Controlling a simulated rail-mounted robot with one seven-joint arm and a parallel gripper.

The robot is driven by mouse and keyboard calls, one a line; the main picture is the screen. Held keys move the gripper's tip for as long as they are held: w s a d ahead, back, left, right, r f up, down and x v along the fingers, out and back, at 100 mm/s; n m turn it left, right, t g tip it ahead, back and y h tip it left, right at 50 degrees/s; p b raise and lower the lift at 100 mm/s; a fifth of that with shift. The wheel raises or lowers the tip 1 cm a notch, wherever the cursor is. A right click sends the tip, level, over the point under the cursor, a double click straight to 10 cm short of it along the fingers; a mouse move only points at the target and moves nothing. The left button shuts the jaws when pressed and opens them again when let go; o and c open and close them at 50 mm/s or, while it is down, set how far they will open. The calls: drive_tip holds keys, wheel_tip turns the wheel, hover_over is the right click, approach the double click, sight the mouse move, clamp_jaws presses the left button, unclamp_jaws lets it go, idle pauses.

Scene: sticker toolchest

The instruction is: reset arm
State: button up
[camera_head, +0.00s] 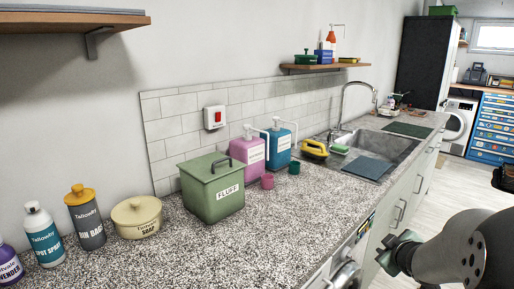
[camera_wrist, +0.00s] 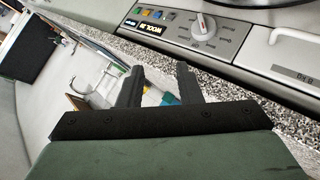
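My gripper (camera_head: 385,258) is at the lower right of the head view, in front of the counter's front face and below the counter top. My grey arm reaches it from the right edge. In the wrist view, my gripper (camera_wrist: 160,72) shows two dark fingers standing apart. Nothing is held between them, so it is open and empty. A washing machine (camera_head: 348,274) under the counter is partly cut off in the head view. Its control panel with a dial (camera_wrist: 203,27) is close beyond the fingers in the wrist view.
The speckled counter (camera_head: 275,235) holds a green FLUFF bin (camera_head: 212,187), a beige soap pot (camera_head: 137,217), several bottles, a pink dispenser (camera_head: 248,155) and a blue dispenser (camera_head: 279,146). A sink (camera_head: 375,147) lies farther back. Cabinet handles (camera_head: 400,212) stick out near my gripper. The floor at right is clear.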

drive_tip(key=s+a+r+m+g+y+p, duration=0.1)
drive_tip(key=s+a+g, duration=0.4)
drive_tip(key=s+a, duration=0.6)
drive_tip(key=s+a+r+m+g+y+p, duration=0.1)
drive_tip(key=s+a+m+g+p, duration=0.3)
drive_tip(key=s+a, duration=0.7)
drive_tip(key=s+r+m+g, duration=0.1)
drive_tip(key=s, duration=0.4)
drive_tip(key=shift+m+g, duration=0.3)
drive_tip(key=shift+g, duration=0.1)
